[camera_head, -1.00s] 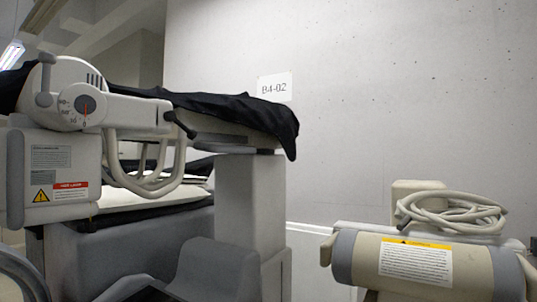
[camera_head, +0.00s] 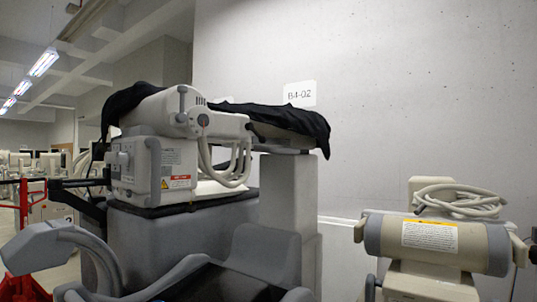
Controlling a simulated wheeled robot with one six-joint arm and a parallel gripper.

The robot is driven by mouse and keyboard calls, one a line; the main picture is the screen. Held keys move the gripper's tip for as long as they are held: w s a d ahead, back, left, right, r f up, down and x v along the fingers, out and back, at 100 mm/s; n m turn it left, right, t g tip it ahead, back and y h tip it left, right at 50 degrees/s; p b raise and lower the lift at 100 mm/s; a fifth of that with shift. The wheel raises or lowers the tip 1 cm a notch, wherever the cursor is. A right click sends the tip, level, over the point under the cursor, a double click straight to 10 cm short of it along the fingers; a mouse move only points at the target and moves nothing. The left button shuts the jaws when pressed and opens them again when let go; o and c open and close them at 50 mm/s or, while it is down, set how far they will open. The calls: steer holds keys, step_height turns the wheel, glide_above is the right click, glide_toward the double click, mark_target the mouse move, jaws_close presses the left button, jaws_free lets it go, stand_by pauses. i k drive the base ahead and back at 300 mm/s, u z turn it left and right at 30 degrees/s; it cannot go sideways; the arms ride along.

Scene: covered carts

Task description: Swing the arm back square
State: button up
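A grey-white machine arm (camera_head: 228,125) with a small round dial (camera_head: 203,120) is on the left machine, in the body camera view. The arm points right, roughly level, from the dial, and a dark lever (camera_head: 250,126) shows at its end. A scale on the dial is too small to read now. Thick pale hoses (camera_head: 228,172) hang in loops below the arm. A black cover (camera_head: 280,116) drapes over the top behind it. My gripper is not in view, and nothing is seen touching the arm.
A boxy housing (camera_head: 158,165) with warning labels carries the arm. A curved grey-white part (camera_head: 50,240) stands in the left foreground, beside a red frame (camera_head: 30,250). A second machine (camera_head: 430,240) with a coiled hose is at right. A wall (camera_head: 400,110) closes the back.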

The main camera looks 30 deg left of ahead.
mark_target(287, 129)
steer(key=u, duration=1)
steer(key=i, duration=0.1)
steer(key=u, duration=0.05)
